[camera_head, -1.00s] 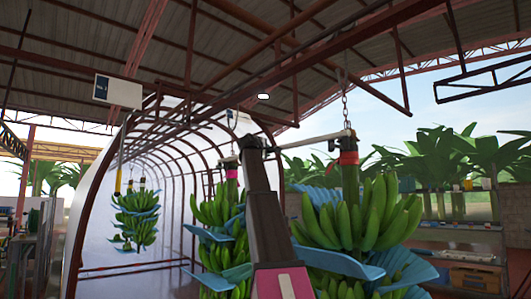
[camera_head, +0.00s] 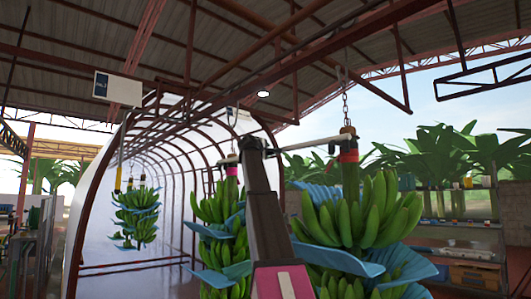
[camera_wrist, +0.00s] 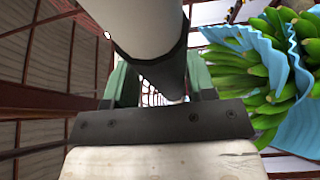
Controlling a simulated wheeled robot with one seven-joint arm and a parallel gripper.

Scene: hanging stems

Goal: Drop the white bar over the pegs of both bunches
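The white bar (camera_head: 312,143) spans between the two bunches in the head view, near the tops of their stems. Its right end lies at the brown peg fitting above the red band of the right bunch (camera_head: 365,215). Its left end is by the pink-banded stem of the left bunch (camera_head: 212,215). I cannot tell whether either peg is inside the bar. In the wrist view, the white bar (camera_wrist: 145,28) with a dark sleeve runs between the green fingers of my gripper (camera_wrist: 160,88), which is shut on it. My arm hides the bar's middle in the head view.
A chain (camera_head: 345,105) hangs above the right bunch. A third bunch (camera_head: 136,215) hangs further left by a curved, hooped tunnel (camera_head: 100,190). Shelves with crates (camera_head: 475,275) stand at the right. Roof beams cross overhead.

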